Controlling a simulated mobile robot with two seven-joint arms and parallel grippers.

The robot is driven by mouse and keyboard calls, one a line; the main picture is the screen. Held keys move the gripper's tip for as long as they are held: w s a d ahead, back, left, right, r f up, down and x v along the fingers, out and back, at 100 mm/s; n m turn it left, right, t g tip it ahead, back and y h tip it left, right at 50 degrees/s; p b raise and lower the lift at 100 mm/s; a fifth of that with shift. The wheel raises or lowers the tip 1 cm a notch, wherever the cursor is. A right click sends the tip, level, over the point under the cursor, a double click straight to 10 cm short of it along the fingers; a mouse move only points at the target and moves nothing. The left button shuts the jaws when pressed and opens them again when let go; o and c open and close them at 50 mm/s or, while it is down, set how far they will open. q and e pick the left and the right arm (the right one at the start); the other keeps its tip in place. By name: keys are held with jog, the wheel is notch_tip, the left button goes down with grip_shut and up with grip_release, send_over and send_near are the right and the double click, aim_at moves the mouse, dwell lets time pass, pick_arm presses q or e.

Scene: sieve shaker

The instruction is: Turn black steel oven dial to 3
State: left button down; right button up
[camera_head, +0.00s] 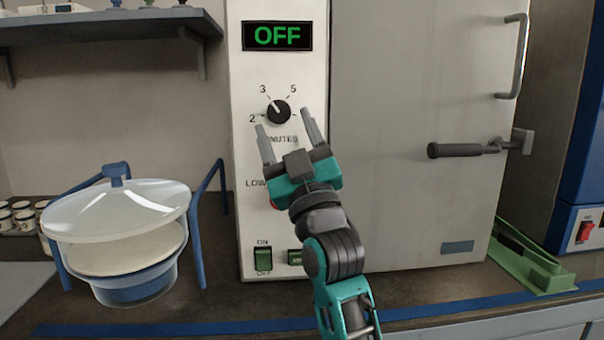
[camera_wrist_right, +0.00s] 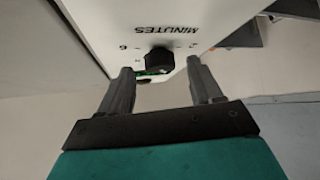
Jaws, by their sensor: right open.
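The black dial (camera_head: 278,111) is on the white control panel (camera_head: 250,80) of the oven, with marks 2, 3 and 5 visible around it. Its white pointer line leans to the upper left, roughly toward 3. The display (camera_head: 277,36) above reads OFF in green. My right gripper (camera_head: 285,121) is open and empty, its fingers pointing up at the dial from below. In the right wrist view the dial (camera_wrist_right: 160,60) shows between and beyond the two fingertips (camera_wrist_right: 160,71), with no clear contact. The left gripper is not in view.
The oven door (camera_head: 410,120) with its dark handle (camera_head: 460,150) is to the right. A lidded white and blue bowl (camera_head: 125,235) stands left. A shelf (camera_head: 100,27) is at upper left.

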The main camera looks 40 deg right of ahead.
jog(key=b+v, duration=0.1)
jog(key=v, duration=1)
jog(key=shift+s, duration=0.1)
jog(key=shift+s, duration=0.1)
